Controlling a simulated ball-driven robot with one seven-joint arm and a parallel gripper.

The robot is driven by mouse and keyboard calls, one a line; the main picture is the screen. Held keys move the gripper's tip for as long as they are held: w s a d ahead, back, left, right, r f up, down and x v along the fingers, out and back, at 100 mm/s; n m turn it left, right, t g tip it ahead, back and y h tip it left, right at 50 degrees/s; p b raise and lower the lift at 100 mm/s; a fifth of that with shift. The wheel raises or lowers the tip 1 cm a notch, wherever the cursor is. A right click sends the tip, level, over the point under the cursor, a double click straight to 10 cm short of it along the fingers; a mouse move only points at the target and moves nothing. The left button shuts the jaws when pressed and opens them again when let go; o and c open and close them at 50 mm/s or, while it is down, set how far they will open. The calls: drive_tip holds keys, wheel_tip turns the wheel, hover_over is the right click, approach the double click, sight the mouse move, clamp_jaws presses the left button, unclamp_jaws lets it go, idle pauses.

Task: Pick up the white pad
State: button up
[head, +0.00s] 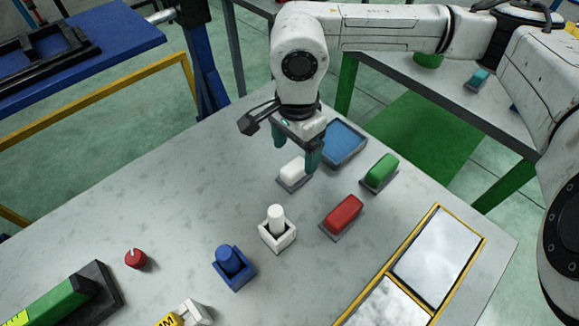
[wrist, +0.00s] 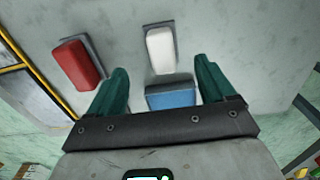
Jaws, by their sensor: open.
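The white pad (head: 292,172) is a small rounded block on a grey base, lying on the grey table. It also shows in the wrist view (wrist: 160,48), just beyond the fingertips and lined up with the gap between them. My gripper (head: 295,158) is open and empty, pointing down above and slightly behind the pad. In the wrist view its two green fingers (wrist: 160,66) stand apart, with no contact on the pad visible. The right finger covers part of the pad's surroundings in the head view.
A blue tray (head: 345,142) lies behind the pad. A red pad (head: 342,213) and a green pad (head: 381,171) lie to the right. A white holder with a peg (head: 277,236) and a blue one (head: 232,268) stand in front. Left of the pad the table is clear.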

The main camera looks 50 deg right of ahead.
sight(295, 166)
drive_tip(key=shift+w+d+f+p, duration=0.1)
drive_tip(key=shift+f+p, duration=0.3)
drive_tip(key=shift+f, duration=1.5)
drive_tip(key=shift+d+f+p, duration=0.1)
drive_tip(key=shift+f+p, duration=0.3)
drive_tip(key=shift+f, duration=1.45)
drive_tip(key=shift+c, duration=0.2)
drive_tip(key=c, duration=1.2)
